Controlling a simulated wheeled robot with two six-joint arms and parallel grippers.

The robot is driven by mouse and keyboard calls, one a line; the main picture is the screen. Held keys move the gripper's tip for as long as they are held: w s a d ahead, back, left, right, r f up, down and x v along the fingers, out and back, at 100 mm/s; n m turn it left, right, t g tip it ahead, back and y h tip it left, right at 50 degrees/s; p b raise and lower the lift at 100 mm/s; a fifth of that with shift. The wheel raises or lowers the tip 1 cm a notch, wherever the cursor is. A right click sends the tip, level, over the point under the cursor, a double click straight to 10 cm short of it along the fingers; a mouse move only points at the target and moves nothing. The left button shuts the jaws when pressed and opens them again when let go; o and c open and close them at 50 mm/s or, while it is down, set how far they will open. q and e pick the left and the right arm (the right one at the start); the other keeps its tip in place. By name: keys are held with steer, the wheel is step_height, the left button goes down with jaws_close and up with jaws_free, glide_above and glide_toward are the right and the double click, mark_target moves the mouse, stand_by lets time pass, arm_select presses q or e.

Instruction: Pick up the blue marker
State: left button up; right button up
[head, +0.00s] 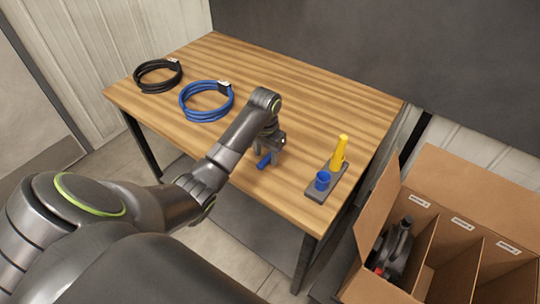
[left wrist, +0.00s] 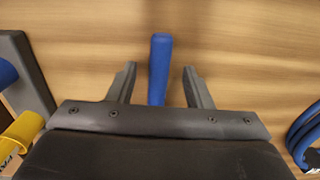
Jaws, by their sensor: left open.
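The blue marker (head: 264,161) lies on the wooden table near its front edge. In the left wrist view the blue marker (left wrist: 160,62) shows between the two fingers, with clear gaps on both sides. My left gripper (head: 266,152) is open just over it; in the left wrist view the left gripper (left wrist: 158,85) has its fingers apart, and its body hides the marker's near end. I cannot tell how far the fingertips are above the table. My right gripper is not in view.
A coiled blue cable (head: 207,117) and a coiled black cable (head: 140,86) lie at left. A divided cardboard box (head: 420,281) stands right of the table (head: 320,100).

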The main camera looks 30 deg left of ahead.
arm_select(q)
steer(key=shift+f, duration=0.65)
jaws_close()
